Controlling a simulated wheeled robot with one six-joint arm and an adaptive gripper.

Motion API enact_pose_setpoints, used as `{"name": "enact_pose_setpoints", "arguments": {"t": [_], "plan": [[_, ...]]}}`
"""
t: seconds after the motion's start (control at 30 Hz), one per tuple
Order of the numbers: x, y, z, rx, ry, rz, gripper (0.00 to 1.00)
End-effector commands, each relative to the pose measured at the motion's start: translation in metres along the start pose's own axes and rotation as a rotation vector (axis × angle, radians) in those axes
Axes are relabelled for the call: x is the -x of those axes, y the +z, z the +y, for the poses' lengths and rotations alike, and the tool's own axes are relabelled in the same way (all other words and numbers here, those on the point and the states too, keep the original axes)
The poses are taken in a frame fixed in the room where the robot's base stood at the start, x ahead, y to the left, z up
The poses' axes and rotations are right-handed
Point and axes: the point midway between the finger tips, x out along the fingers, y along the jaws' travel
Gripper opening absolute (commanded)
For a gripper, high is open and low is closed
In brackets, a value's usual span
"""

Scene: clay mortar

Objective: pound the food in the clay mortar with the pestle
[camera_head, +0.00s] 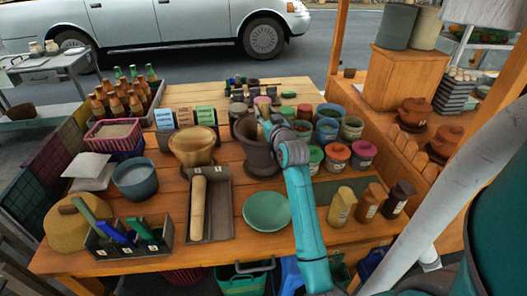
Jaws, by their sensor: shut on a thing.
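The dark brown clay mortar (256,158) stands near the middle of the wooden table. My gripper (271,127) is over its mouth and shut on a pale wooden pestle (262,108), whose top shows above the jaws. The pestle's lower end and the food are hidden by the gripper and the mortar wall. A lighter wooden mortar (193,148) stands to the left. Another pale pestle (198,208) lies in a dark tray (222,220) in front of it.
A green plate (267,211) lies in front of the dark mortar. Colourful tubs (337,152) stand close on its right, with small bottles (342,206) nearer the front. A crate of bottles (150,94) and a blue bowl (135,178) are at left.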

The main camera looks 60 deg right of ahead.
Motion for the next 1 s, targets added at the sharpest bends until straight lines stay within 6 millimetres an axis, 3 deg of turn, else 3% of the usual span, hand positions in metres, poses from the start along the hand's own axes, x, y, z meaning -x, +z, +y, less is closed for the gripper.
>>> {"name": "enact_pose_setpoints", "arguments": {"t": [0.23,0.47,0.6,1.0], "plan": [[0.000,-0.004,0.000,0.001,0.000,0.000,0.00],[0.000,-0.042,-0.001,0.001,0.000,0.005,0.00],[0.000,-0.053,-0.001,0.001,0.000,0.002,0.00],[0.000,-0.054,-0.001,0.000,0.000,0.001,0.00]]}}
